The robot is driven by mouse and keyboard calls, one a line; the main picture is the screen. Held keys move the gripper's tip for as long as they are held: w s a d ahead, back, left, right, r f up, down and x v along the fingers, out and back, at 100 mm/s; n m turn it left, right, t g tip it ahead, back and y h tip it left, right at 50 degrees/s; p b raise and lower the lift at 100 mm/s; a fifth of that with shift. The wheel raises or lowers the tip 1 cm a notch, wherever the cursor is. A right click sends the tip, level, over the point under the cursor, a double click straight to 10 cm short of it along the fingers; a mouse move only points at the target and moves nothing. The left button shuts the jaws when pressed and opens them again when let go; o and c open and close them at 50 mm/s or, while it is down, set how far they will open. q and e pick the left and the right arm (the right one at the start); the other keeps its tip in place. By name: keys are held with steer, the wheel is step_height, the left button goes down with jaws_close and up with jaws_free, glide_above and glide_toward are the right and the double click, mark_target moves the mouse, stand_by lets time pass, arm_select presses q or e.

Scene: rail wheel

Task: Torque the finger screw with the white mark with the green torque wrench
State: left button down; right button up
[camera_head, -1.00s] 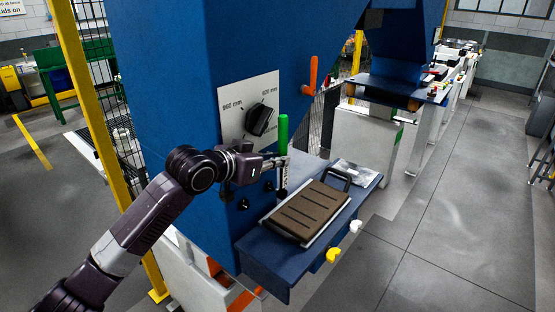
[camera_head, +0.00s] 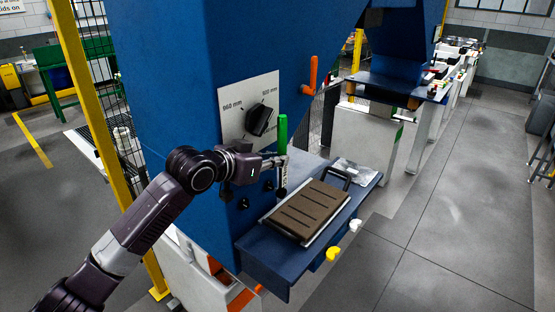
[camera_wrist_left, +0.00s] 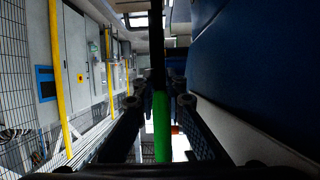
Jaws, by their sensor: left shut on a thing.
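In the left wrist view the green handle (camera_wrist_left: 161,125) runs between the fingers of my left gripper (camera_wrist_left: 180,100). Black knobs (camera_head: 243,203) sit on the blue face below the dial plate, near the gripper. I cannot make out a white mark on any screw. My right gripper is not in view.
A blue shelf (camera_head: 262,262) holds a brown ribbed pad (camera_head: 310,212) and a clear bag (camera_head: 354,170). Above is a dial plate with a black knob (camera_head: 259,120). An orange lever (camera_head: 312,75) sticks out to the right. A yellow post (camera_head: 90,90) stands left; open floor lies right.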

arm_select(q)
steer(key=shift+w+a+r, duration=0.1)
steer(key=shift+a+r, duration=0.05)
steer(key=shift+r, duration=0.1)
steer(key=shift+f, duration=0.3)
stand_by(0.9)
steer(key=shift+s+d+f, duration=0.15)
steer(key=shift+s+d, duration=0.05)
steer(key=shift+d, duration=0.05)
steer(key=shift+s+d, duration=0.25)
steer(key=shift+d, duration=0.05)
steer(key=shift+r, duration=0.2)
